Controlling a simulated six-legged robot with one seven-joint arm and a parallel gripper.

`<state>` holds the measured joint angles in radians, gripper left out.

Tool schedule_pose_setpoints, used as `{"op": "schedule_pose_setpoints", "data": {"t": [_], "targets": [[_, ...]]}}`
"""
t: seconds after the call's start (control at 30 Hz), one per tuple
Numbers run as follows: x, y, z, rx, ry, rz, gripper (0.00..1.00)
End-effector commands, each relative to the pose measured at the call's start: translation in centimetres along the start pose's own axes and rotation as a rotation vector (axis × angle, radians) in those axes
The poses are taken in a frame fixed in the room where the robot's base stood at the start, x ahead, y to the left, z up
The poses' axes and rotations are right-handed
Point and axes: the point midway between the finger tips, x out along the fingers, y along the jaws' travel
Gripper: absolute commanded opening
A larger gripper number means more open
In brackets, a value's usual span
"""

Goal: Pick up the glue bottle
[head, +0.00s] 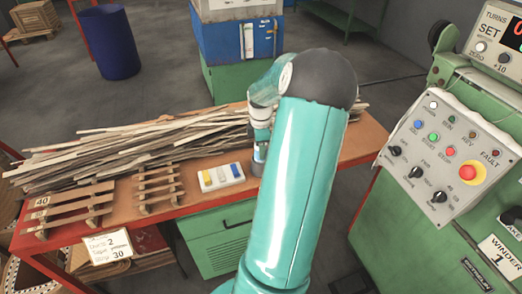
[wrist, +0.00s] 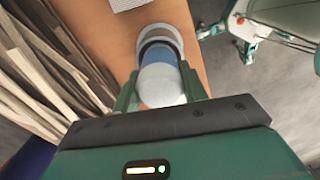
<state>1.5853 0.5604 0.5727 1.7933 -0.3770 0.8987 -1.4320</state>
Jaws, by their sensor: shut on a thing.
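The glue bottle (wrist: 160,84), with a white rounded end and a blue band, is between the two green fingers of my gripper (wrist: 161,90) in the wrist view. My gripper is shut on it. In the head view my gripper (head: 260,148) points down over the red-edged workbench (head: 190,205), right of the small white tray, partly hidden by my teal arm. Only a small blue part of the bottle shows there. I cannot tell whether its base touches the bench top.
A white tray (head: 221,178) with yellow and blue pieces lies left of my gripper. Wooden strips (head: 110,145) pile along the bench's back, with slatted wooden pieces (head: 157,188) in front. A green control machine (head: 440,150) stands at right. A blue bin (head: 107,42) stands behind.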

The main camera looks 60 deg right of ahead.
Motion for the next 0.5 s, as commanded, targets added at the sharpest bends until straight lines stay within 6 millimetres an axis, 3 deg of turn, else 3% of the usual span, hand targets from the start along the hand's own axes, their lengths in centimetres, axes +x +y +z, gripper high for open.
{"op": "schedule_pose_setpoints", "data": {"t": [0.27, 0.5], "targets": [[-1.5, 0.1, 0.0, 0.001, -0.001, 0.002, 0.17], [-4.7, -1.2, -0.3, 0.0, -0.002, 0.003, 0.17]]}}
